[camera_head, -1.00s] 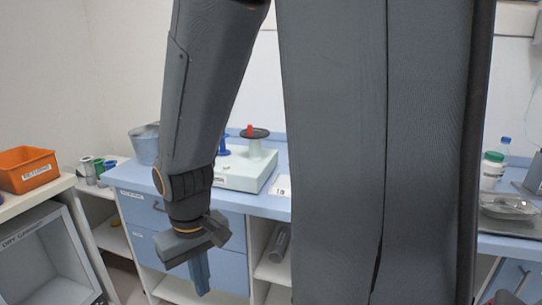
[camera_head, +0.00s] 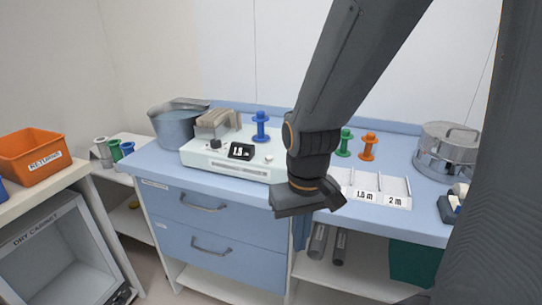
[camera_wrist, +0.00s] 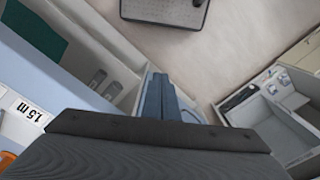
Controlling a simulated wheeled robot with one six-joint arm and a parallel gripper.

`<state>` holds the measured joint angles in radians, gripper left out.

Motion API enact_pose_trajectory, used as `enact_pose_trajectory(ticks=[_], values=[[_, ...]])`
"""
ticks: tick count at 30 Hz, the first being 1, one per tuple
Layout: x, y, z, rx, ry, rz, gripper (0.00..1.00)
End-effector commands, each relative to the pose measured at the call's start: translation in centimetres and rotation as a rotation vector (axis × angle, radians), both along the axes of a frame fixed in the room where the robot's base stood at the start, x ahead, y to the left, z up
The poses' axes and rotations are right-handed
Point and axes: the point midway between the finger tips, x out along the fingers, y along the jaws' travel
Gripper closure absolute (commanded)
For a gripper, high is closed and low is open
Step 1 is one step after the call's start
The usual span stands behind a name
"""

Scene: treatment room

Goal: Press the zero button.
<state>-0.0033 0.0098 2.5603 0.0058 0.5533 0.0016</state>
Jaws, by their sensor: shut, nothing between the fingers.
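A white bench device (camera_head: 232,164) stands on the blue counter, with a small dark display (camera_head: 241,151) on its front, a black knob (camera_head: 215,144) to the display's left and a small light spot (camera_head: 268,158) to its right. I cannot read any zero label, so I cannot tell which control is the zero button. My gripper (camera_head: 300,236) hangs down in front of the counter edge, right of the device and apart from it. In the wrist view its fingers (camera_wrist: 160,98) are together, with nothing between them. My arm hides the device's right end.
On the blue counter (camera_head: 170,168) are a metal bucket (camera_head: 178,127), blue (camera_head: 261,127), green (camera_head: 344,143) and orange (camera_head: 368,147) spools, a length-marked tray (camera_head: 385,200) and a steel pot (camera_head: 446,150). An orange bin (camera_head: 32,155) stands at left.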

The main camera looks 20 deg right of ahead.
Motion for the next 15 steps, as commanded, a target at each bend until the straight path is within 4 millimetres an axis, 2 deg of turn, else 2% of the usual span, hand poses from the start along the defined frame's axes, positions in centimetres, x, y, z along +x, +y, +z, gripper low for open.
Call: enact_pose_trajectory(ticks=[5, 11, 15], values=[[0.0, -0.1, 1.7, -0.002, -0.019, 0.002, 1.00], [0.6, -0.4, 6.7, -0.010, -0.089, 0.011, 1.00], [1.7, -0.9, 10.2, -0.026, -0.155, 0.031, 1.00]])
